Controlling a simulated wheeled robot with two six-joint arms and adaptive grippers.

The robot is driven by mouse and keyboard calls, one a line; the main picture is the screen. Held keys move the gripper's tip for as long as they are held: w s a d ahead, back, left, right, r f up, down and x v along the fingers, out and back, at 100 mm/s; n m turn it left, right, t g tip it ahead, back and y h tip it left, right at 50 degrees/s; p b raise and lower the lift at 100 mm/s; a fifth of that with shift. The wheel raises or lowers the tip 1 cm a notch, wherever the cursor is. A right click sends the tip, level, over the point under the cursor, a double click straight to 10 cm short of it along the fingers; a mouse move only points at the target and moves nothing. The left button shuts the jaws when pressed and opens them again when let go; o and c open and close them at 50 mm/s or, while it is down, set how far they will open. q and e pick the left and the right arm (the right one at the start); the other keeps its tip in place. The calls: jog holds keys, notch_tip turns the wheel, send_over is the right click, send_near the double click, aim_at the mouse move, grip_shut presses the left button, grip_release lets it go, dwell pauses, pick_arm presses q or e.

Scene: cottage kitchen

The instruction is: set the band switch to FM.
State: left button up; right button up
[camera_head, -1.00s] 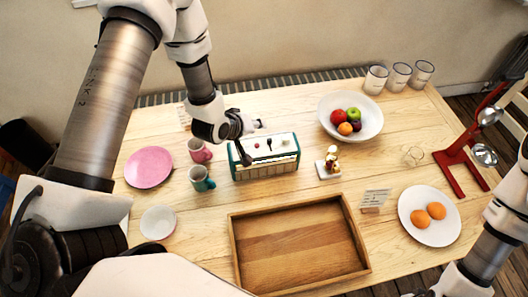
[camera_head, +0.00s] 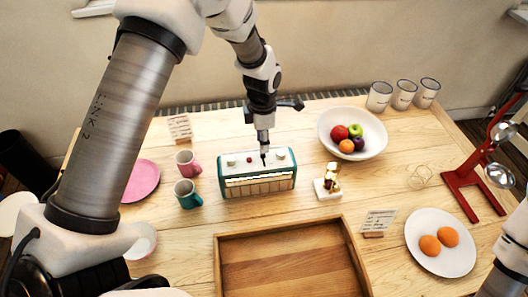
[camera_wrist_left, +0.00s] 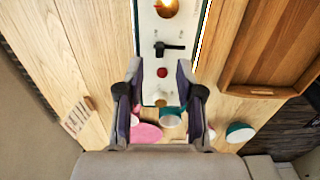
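The radio (camera_head: 258,188) is teal with a pale top and stands at the back middle of the table. On its top are a red button (camera_head: 249,160), white knobs at both ends and a small black lever switch (camera_wrist_left: 168,47). My left gripper (camera_head: 264,145) points down just above the switch; touching or apart cannot be told. In the left wrist view the fingers (camera_wrist_left: 160,75) stand apart with nothing between them, and the lever shows beyond their tips. The FM marking cannot be read. My right gripper is out of view; only part of that arm shows at the lower right.
Pink (camera_head: 188,163) and teal (camera_head: 187,194) mugs stand left of the radio. A gold figurine on a white base (camera_head: 328,189) stands close to its right. A fruit bowl (camera_head: 372,150) is behind that, and a wooden tray (camera_head: 222,262) lies in front.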

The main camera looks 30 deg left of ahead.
aim_at(266, 166)
pick_arm(q)
jog(key=f, duration=0.5)
jog(key=shift+w+d+p, duration=0.25)
jog(key=shift+p, duration=0.15)
jog(key=shift+s+a+r, duration=0.1)
jog(key=shift+s+a, duration=0.05)
grip_shut()
jog(key=shift+s+d, duration=1)
jog(key=shift+s, duration=0.3)
grip_release()
jog(key=shift+w, duration=0.1)
notch_tip(266, 166, up, 12)
jog(key=shift+d, duration=0.1)
